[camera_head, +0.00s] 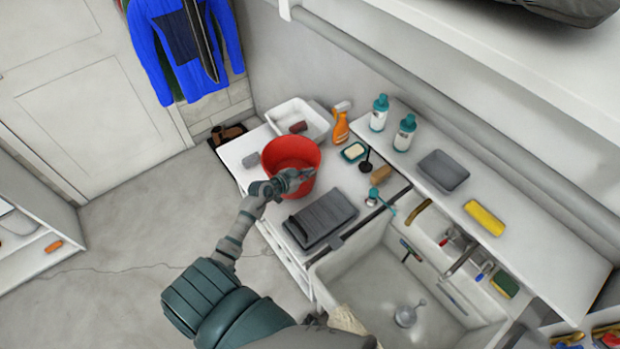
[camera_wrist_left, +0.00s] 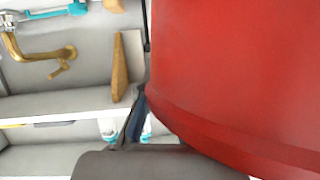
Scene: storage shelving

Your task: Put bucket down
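A red bucket (camera_head: 291,150) is upright at the left end of the white counter (camera_head: 236,150), its open top facing me. Whether its base touches the counter is hidden. My left gripper (camera_head: 291,182) is at the bucket's near rim and appears shut on it. In the left wrist view the bucket (camera_wrist_left: 240,70) fills the right side, with a dark finger (camera_wrist_left: 136,118) beside its edge. The far side of the grip is hidden. My right gripper is not in view.
A white basin (camera_head: 310,115), orange spray bottle (camera_head: 340,128) and soap dish (camera_head: 354,152) stand behind the bucket. A grey sponge (camera_head: 251,160) lies left of it. The sink (camera_head: 390,285) is to the right.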

